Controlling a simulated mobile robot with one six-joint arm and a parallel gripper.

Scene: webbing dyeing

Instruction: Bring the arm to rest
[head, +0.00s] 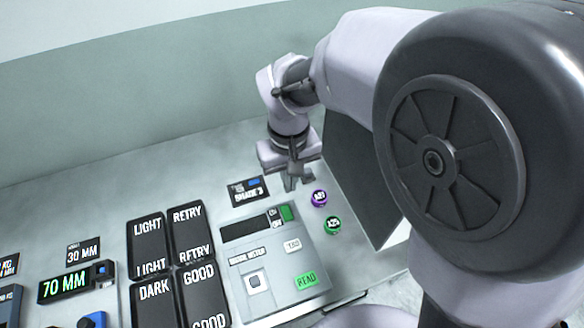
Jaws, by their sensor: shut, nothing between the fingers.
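My gripper (291,181) shows in the head view at the end of my arm, pointing down over the bench. It is shut and holds nothing. It hangs near the back right corner of the shade meter (258,262), just right of the SHADE 3 card. I cannot tell its exact height above the bench. My arm is bent, and its large dark joint covers much of the right side of the view.
A purple button-like disc (319,198) and a green one (333,225) lie right of the meter. Black LIGHT, RETRY, DARK and GOOD trays (147,243) stand left of it. A 70 MM display (77,283) is at the far left. The bench's back area (130,185) is clear.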

